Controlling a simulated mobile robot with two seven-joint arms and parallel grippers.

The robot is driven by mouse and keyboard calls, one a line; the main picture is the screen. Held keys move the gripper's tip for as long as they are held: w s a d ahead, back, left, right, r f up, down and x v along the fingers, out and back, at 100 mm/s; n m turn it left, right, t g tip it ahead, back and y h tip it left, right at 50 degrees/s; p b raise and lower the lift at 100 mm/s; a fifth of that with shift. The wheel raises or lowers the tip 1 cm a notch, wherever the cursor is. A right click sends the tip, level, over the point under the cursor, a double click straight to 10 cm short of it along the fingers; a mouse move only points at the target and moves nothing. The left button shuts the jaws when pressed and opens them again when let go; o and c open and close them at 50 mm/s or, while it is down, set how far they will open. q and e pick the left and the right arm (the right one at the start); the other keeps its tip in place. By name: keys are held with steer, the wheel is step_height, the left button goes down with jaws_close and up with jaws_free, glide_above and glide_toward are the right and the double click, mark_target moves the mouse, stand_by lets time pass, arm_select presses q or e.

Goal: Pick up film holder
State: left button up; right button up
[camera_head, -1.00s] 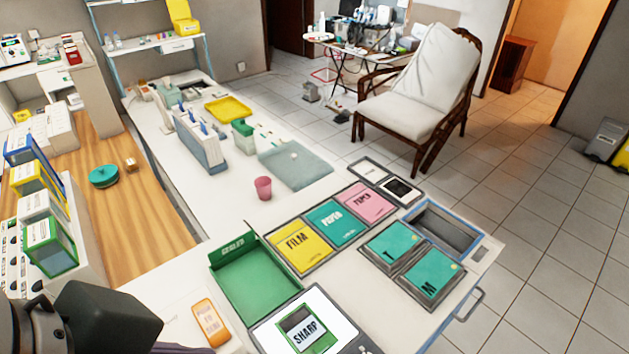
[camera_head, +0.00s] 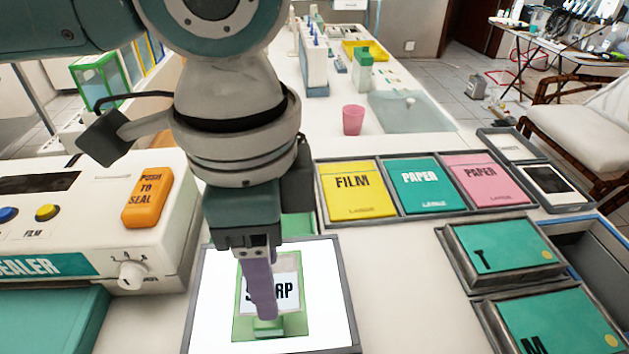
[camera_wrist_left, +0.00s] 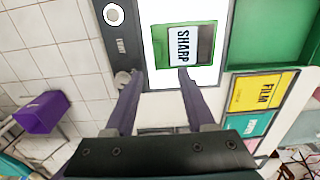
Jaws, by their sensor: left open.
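The green film holder (camera_head: 292,325) has a white label reading SHARP and lies flat on a bright white panel (camera_head: 215,320) with a grey frame. It also shows in the left wrist view (camera_wrist_left: 172,36). My left gripper (camera_head: 262,312) points down over the holder in the head view, and its purple fingers hide part of the label. In the left wrist view the two fingers of my left gripper (camera_wrist_left: 160,74) are spread apart with nothing between them, near the holder's edge. Whether they touch it cannot be told. My right gripper is not in view.
A sealer machine (camera_head: 90,225) with an orange label stands left of the panel. FILM (camera_head: 355,205) and PAPER (camera_head: 418,204) packs sit in a tray behind, to the right. Teal T (camera_head: 500,243) and M (camera_head: 560,325) boxes lie right. A pink cup (camera_head: 353,119) stands farther back.

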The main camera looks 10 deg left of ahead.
mark_target(274, 322)
arm_select(q)
steer(key=f, duration=0.8)
steer(key=shift+s+a+f, duration=0.1)
steer(key=shift+s+f, duration=0.1)
steer(key=shift+f, duration=0.1)
jaws_close()
